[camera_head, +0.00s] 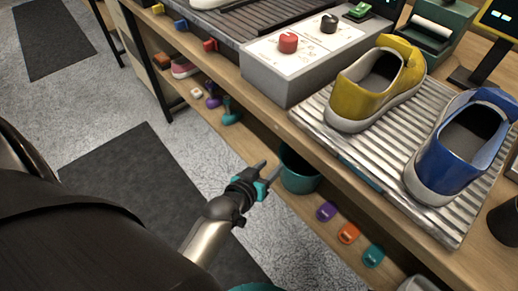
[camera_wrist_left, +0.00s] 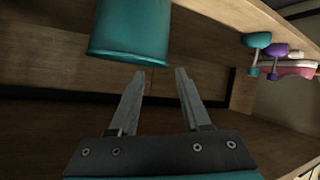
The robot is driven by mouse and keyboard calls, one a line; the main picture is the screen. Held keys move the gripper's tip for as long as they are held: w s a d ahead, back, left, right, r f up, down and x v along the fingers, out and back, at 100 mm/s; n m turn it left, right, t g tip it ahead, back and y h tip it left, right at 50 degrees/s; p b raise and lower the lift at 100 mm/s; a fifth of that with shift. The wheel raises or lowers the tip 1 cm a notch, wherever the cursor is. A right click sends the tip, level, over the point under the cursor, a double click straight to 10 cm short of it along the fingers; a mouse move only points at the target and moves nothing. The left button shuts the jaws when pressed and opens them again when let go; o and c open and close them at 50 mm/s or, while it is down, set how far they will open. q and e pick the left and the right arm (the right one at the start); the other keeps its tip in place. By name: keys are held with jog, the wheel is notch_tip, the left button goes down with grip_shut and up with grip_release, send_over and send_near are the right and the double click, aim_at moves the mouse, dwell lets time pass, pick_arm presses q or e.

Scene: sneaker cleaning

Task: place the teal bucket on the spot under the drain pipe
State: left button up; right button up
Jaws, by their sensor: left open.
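The teal bucket (camera_head: 300,178) stands on the lower shelf, partly hidden by the bench top's edge. In the left wrist view the bucket (camera_wrist_left: 128,32) is at the top, just beyond the fingertips and cut off by the frame. My left gripper (camera_head: 268,171) is open beside the bucket, on its left in the head view. In the wrist view its fingers (camera_wrist_left: 161,72) are apart with nothing between them. I cannot make out a drain pipe or the spot under it. My right gripper is not in view.
The bench top carries a ridged tray (camera_head: 345,155) with a yellow shoe (camera_head: 372,90) and a blue shoe (camera_head: 460,150), and a control box (camera_head: 290,75). Purple, orange and teal items (camera_head: 348,233) lie on the lower shelf right of the bucket. A dark floor mat (camera_head: 130,180) lies left.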

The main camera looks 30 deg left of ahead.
pick_arm(q)
jog(key=s+d+f+m+g, duration=0.1)
jog(key=s+f+m+g, duration=0.1)
jog(key=s+f+g, duration=0.3)
jog(key=s+d+f+m+g, duration=0.1)
jog(key=s+f+g, duration=0.3)
jog(key=s, duration=0.7)
jog(key=shift+s+d+f+m+g, duration=0.15)
jog(key=shift+d+f+m+g, duration=0.2)
jog(key=shift+f+m, duration=0.55)
jog(key=shift+s+a, duration=0.1)
jog(key=shift+a, duration=0.05)
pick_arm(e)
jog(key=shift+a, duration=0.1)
